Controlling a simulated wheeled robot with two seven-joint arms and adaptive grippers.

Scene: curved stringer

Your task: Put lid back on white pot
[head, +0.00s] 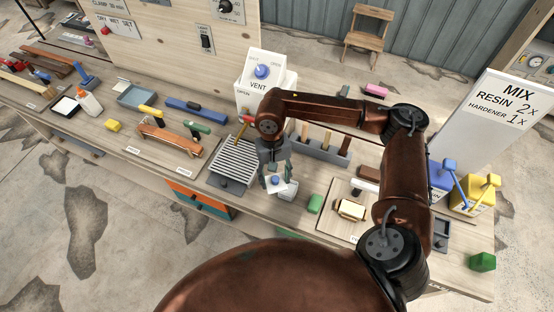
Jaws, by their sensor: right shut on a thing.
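My right gripper (276,172) points down over the workbench and is shut on a white lid with a blue knob (275,181). The lid is at the upper left of the white pot (288,192) and overlaps its mouth in the picture. I cannot tell whether the lid touches the pot's rim. The pot stands on the bench to the right of a grey slatted grate (236,160). The fingers hide part of the lid. My left gripper is not in view.
A green block (315,204) stands to the right of the pot. Further right is a board (341,214) with a small block on it. Behind is a grey rack (322,149) with upright handles. A white VENT box (263,76) stands at the back.

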